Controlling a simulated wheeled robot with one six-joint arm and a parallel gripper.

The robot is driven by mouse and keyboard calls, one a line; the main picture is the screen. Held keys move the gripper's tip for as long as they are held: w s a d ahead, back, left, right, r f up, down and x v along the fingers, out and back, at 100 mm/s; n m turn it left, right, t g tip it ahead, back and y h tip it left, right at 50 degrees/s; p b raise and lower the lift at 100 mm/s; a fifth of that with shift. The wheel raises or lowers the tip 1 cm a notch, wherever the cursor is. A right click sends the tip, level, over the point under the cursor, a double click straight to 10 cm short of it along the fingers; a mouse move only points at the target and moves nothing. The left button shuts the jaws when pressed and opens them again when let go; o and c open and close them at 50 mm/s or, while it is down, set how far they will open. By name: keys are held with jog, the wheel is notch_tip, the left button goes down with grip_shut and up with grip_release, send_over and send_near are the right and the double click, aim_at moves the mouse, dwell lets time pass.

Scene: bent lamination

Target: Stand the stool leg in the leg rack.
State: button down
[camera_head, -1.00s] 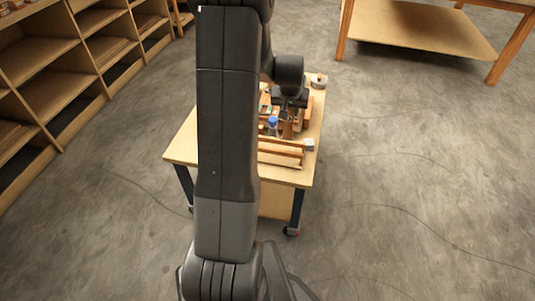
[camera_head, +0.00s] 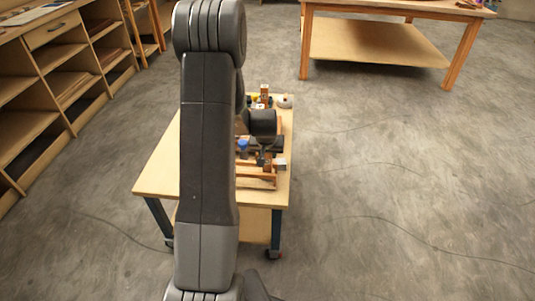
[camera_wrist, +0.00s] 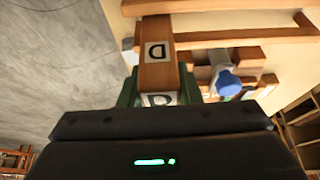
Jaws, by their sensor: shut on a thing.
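My gripper (camera_wrist: 158,92) is shut on a brown wooden piece (camera_wrist: 157,55), which looks like the stool leg. It carries white labels marked with a dark D. The green fingers flank it, and it points away from the wrist over the cart top. In the head view my gripper (camera_head: 265,152) is low over the near right part of the cart, mostly dark and small. Wooden rails (camera_wrist: 225,36) beside and beyond the piece may be the leg rack; they also show in the head view (camera_head: 258,183). I cannot tell whether the piece touches them.
The wooden cart top (camera_head: 155,185) is bare at left. Small items stand at its back right. Shelves (camera_head: 70,80) line the left; a workbench (camera_head: 380,45) stands behind.

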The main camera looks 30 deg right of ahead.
jog(key=shift+f, duration=0.15)
jog(key=c, duration=1.1)
grip_release()
jog(key=shift+o, duration=0.2)
jog(key=p+v, duration=0.1)
jog(key=v, duration=1.1)
jog(key=shift+r, duration=0.25)
